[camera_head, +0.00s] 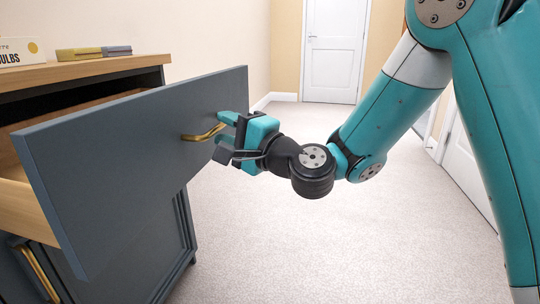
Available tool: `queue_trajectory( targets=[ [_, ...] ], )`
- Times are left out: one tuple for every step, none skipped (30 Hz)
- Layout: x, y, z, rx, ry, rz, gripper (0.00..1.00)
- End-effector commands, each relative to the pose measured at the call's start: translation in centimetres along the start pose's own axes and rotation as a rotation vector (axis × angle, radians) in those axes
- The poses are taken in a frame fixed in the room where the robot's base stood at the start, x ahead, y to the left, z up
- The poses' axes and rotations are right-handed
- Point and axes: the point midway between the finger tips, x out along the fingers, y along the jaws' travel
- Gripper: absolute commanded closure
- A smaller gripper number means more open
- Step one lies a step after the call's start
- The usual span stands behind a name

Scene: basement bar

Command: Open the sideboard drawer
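The sideboard drawer (130,165) has a blue-grey front and stands pulled well out of the sideboard (90,70), with its pale wooden side and inside showing. Its brass bar handle (203,135) is on the front, right of the middle. My gripper (225,134) is at the right end of the handle. The space between the fingers looks wider than the bar.
A box with printed lettering (20,51) and small books (93,53) lie on the sideboard's wooden top. Below the drawer is a cupboard door with a brass handle (40,273). Carpet (290,240) is clear to the right. White doors stand at the back (335,50) and right.

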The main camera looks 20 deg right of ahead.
Motion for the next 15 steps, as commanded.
queue_trajectory(
  targets=[
    [-1.3,0.7,-0.1,0.001,0.005,-0.001,0.62],
    [-2.0,0.8,-0.2,0.000,0.005,0.000,0.62],
    [-3.0,0.9,-0.2,0.000,0.005,0.000,0.62],
    [-3.8,0.8,-0.2,0.000,0.006,-0.002,0.62],
    [-4.6,0.9,-0.1,0.000,0.005,-0.001,0.62],
    [-5.7,0.8,-0.2,0.000,0.006,-0.001,0.62],
    [-6.5,0.8,-0.2,0.000,0.005,-0.001,0.62],
    [-7.2,0.8,-0.1,-0.001,0.005,-0.002,0.62],
    [-7.6,0.6,-0.1,-0.006,0.001,-0.009,0.62],
    [-8.1,0.6,0.0,-0.007,0.000,-0.009,0.62],
    [-8.5,0.6,0.0,-0.007,-0.001,-0.008,0.62],
    [-9.1,0.7,0.0,-0.007,0.000,-0.008,0.62],
    [-9.6,0.7,0.0,-0.007,0.000,-0.006,0.62],
    [-10.0,0.8,0.1,-0.007,0.000,-0.007,0.62],
    [-10.2,0.7,0.1,-0.008,-0.006,-0.010,0.62]
  ],
)
